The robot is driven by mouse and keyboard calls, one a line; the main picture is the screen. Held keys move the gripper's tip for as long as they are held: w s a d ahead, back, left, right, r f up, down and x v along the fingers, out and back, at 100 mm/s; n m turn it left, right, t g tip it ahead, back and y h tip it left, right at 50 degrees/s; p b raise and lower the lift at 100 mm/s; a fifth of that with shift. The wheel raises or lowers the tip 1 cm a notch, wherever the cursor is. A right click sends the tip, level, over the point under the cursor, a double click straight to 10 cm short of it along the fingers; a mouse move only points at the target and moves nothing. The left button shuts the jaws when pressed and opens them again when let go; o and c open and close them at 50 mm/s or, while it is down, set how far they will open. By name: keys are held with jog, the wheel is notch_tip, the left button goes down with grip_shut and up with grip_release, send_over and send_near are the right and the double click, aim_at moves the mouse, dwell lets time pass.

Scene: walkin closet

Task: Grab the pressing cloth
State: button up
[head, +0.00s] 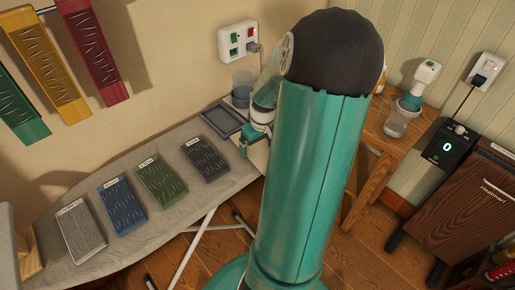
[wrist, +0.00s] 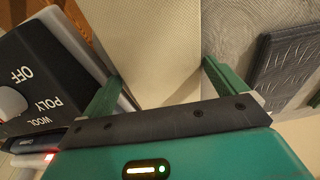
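A cream woven cloth (wrist: 158,45), apparently the pressing cloth, lies in the wrist view between and beyond my fingers. Its right edge borders a grey woven cover. In the head view a pale patch below my gripper (head: 243,150) may be the same cloth; my arm hides most of that spot. My gripper (wrist: 160,85) is open, its two green fingers wide apart with the cream surface between them. I cannot tell whether the fingers touch it.
A black dial panel (wrist: 35,90) marked OFF, POLY and WOOL is close left of my fingers. A dark ribbed slab (wrist: 285,45) lies right. Several labelled slabs, including a blue one (head: 123,206), lie on the ironing board (head: 205,193). A grey tray (head: 222,119) sits behind.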

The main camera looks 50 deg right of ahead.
jog(key=c, duration=0.6)
jog(key=shift+c, duration=0.2)
jog(key=shift+r, duration=0.15)
